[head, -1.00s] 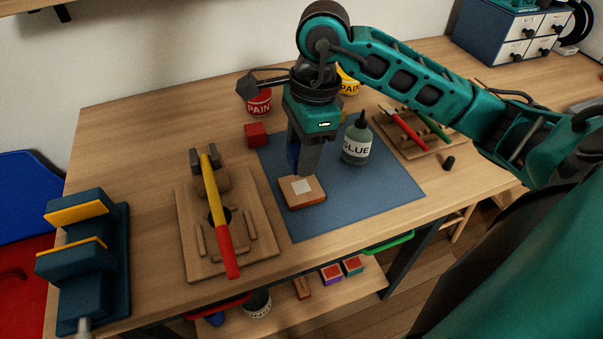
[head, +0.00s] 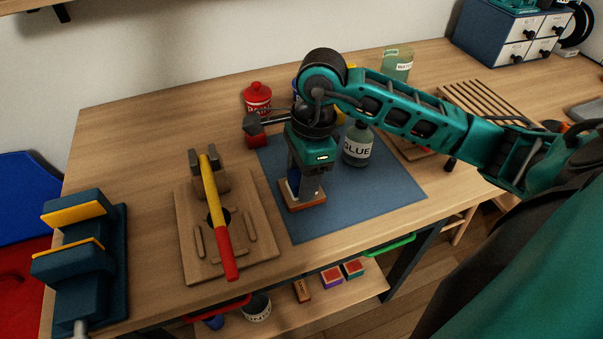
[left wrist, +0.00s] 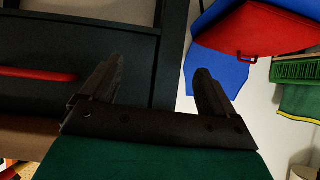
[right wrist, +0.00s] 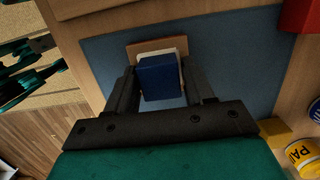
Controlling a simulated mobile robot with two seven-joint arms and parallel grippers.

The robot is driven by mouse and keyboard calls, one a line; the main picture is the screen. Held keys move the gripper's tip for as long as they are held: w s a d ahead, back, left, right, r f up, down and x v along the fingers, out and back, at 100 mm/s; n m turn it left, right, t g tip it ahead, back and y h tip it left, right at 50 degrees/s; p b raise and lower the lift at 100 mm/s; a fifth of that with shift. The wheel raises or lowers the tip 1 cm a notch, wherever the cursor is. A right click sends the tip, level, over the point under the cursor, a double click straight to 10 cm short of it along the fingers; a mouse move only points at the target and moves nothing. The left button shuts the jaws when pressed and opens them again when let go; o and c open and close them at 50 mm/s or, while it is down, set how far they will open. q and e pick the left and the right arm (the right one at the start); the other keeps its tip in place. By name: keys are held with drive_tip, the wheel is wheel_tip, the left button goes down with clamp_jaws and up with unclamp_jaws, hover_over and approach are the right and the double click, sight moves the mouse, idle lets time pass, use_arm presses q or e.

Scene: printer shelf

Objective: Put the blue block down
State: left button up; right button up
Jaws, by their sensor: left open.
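The blue block (right wrist: 158,80) is between the fingers of my right gripper (right wrist: 165,85) in the right wrist view. In the head view the right gripper (head: 306,190) points down over the blue mat and largely hides the block (head: 292,182). Directly under the block is a flat wooden piece (head: 302,206) with a white patch; the block is on it or just above it, I cannot tell which. My left gripper (left wrist: 157,88) is open and empty in the left wrist view, facing a dark cabinet front with a red handle.
The blue mat (head: 375,200) has free room at front right. A glue bottle (head: 357,147) stands right of the gripper, and a red block (head: 255,135) is at the mat's left corner. A wooden board (head: 250,240) with a yellow-red tool lies left.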

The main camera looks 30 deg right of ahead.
drive_tip(key=o, duration=0.3)
drive_tip(key=shift+r, duration=0.25)
drive_tip(key=r, duration=0.4)
drive_tip(key=d+r, duration=0.1)
drive_tip(key=r, duration=0.3)
drive_tip(key=r+p, duration=0.1)
drive_tip(key=r, duration=0.2)
drive_tip(key=shift+s+d+r, duration=0.25)
drive_tip(key=shift+d+r, duration=0.15)
